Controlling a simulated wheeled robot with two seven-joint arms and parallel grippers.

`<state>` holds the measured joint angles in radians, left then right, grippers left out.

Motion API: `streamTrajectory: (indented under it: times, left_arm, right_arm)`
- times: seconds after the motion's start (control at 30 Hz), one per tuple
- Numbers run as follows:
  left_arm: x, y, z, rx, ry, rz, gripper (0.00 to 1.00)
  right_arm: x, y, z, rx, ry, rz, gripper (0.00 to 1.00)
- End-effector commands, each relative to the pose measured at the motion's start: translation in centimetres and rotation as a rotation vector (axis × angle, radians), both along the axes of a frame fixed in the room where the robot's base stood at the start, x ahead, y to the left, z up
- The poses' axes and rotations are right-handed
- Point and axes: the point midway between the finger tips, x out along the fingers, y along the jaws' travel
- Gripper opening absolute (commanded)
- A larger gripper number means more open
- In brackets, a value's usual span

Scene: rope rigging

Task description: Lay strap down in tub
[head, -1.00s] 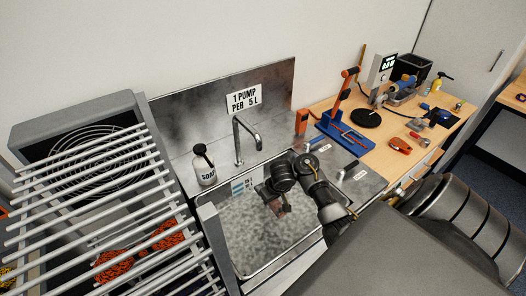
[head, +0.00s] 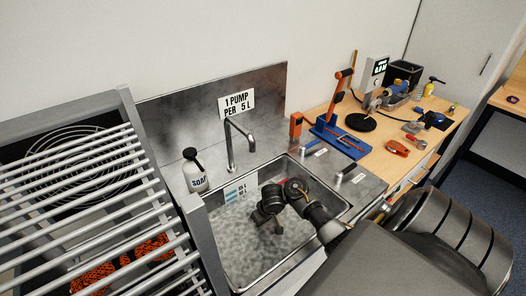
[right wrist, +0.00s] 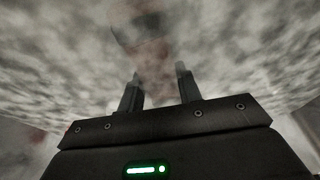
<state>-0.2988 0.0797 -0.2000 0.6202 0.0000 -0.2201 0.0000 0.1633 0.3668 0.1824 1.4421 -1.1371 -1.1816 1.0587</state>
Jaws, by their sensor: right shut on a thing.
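The tub is the steel sink (head: 233,277), filled with cloudy grey, mottled water (head: 240,250). My right gripper (head: 267,222) is down inside the tub, with its fingertips at or just under the water surface. In the right wrist view the two fingers (right wrist: 158,85) stand a little apart, shut on the strap. The strap shows only as a faint reddish-brown blur (right wrist: 155,55) between and beyond the fingertips; most of it is hidden by the cloudy water. My left gripper is out of view.
A tap (head: 230,145) and soap bottle (head: 194,172) stand behind the tub. A barred rack (head: 95,190) with orange rope (head: 95,278) is at left. A wooden bench (head: 430,142) at right holds a blue-and-orange tool (head: 338,130) and several small items.

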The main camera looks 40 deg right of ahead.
Motion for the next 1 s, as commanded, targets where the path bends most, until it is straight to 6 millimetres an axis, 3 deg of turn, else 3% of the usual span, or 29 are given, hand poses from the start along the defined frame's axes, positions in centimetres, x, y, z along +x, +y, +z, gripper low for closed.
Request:
streamTrajectory:
  times: [0.07,0.6,0.63,0.7,0.8,1.0]
  left_arm:
    - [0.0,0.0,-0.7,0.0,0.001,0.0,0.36]
    - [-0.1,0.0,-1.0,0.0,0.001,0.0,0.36]
    - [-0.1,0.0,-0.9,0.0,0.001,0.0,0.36]
    - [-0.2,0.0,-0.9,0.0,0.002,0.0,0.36]
    - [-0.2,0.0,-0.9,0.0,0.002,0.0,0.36]
    - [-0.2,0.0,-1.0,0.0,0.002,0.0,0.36]
  right_arm:
    - [0.0,-0.1,-0.9,-0.002,-0.001,-0.001,0.07]
    - [0.0,-0.1,-1.7,-0.001,-0.001,0.0,0.07]
    - [0.0,0.0,-1.7,-0.001,0.0,0.0,0.37]
    - [0.0,0.0,-1.7,-0.001,0.001,0.0,0.46]
    - [-0.1,0.2,-1.8,0.001,0.003,0.002,0.56]
    - [-0.1,0.5,-2.0,0.006,0.005,0.008,0.56]
